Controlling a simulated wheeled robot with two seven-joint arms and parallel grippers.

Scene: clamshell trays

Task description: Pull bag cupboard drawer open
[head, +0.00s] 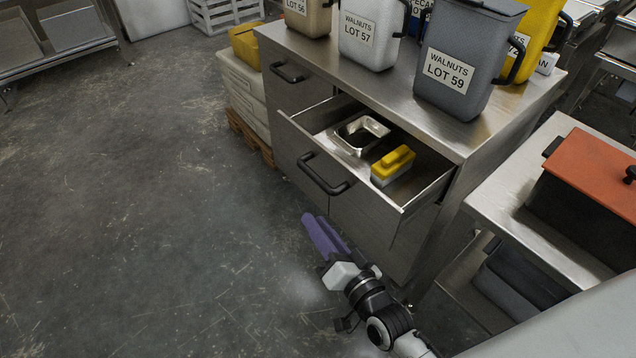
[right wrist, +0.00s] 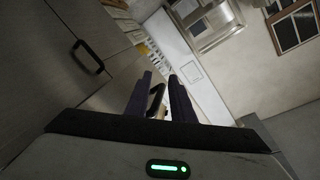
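The steel cupboard (head: 283,107) has its upper right drawer (head: 365,215) pulled part-way out. The drawer front carries a black bar handle (head: 325,178). Inside it are a steel tray (head: 358,138) and a yellow-and-white object (head: 392,167). My right gripper (head: 322,238), with purple fingers, is below the handle in the head view and looks apart from it. In the right wrist view its fingers (right wrist: 161,98) stand apart. A black handle (right wrist: 156,98) shows in the gap between them; I cannot tell its depth. My left gripper is not in view.
Several labelled bins, one a grey walnuts bin (head: 462,60), stand on the cupboard top. A steel side table (head: 497,200) with an orange-lidded box (head: 590,170) is at right. Stacked crates on a pallet (head: 250,137) stand beyond the cupboard. The floor at left is clear.

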